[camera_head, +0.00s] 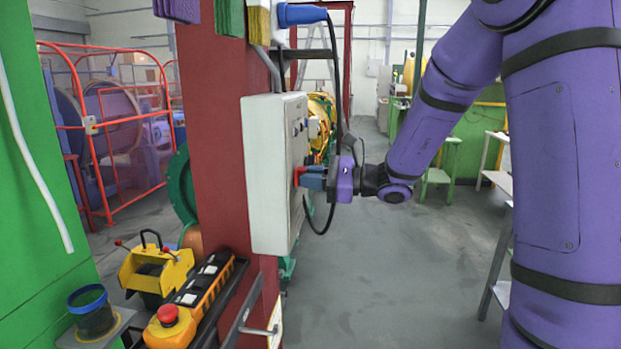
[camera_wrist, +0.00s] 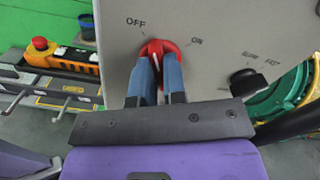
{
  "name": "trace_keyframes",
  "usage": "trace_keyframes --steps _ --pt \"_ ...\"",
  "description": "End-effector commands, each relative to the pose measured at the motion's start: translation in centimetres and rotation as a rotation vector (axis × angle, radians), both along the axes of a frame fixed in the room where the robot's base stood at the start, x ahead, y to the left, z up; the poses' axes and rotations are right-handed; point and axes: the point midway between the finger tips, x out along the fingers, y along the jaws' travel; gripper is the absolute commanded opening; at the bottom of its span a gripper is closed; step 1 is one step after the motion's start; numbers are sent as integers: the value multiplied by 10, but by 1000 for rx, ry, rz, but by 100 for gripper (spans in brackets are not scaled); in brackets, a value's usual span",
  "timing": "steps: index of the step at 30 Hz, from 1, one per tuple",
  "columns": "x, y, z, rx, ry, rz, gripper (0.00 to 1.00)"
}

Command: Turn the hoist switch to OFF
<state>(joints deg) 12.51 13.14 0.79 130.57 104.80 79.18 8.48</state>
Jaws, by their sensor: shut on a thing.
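The hoist switch is a red rotary knob (camera_wrist: 158,48) on a light grey control box (camera_wrist: 205,20), between the printed words OFF on the left and ON on the right. Its white pointer line is partly hidden between my fingers; the visible part leans slightly toward the OFF side. My gripper (camera_wrist: 157,66) is shut on the red knob with its two blue fingers, one on each side. In the head view the grey box (camera_head: 270,170) hangs on a red column, and my gripper (camera_head: 312,178) meets the red knob (camera_head: 298,175) from the right.
A black knob (camera_wrist: 245,82) sits lower right of the red one on the same panel. A yellow pendant with a red button (camera_head: 168,315) lies below left. A black cable (camera_head: 335,90) hangs beside the box. The floor at right is partly clear.

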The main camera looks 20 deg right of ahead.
Motion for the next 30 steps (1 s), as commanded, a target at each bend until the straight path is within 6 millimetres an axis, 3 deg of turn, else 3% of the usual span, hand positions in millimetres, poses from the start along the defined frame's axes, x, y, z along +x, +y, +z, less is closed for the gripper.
trace_keyframes --steps 12,30 --pt "-1 0 -1 -134 -228 -1 0" --pt "-1 0 -2 -172 -293 0 0"
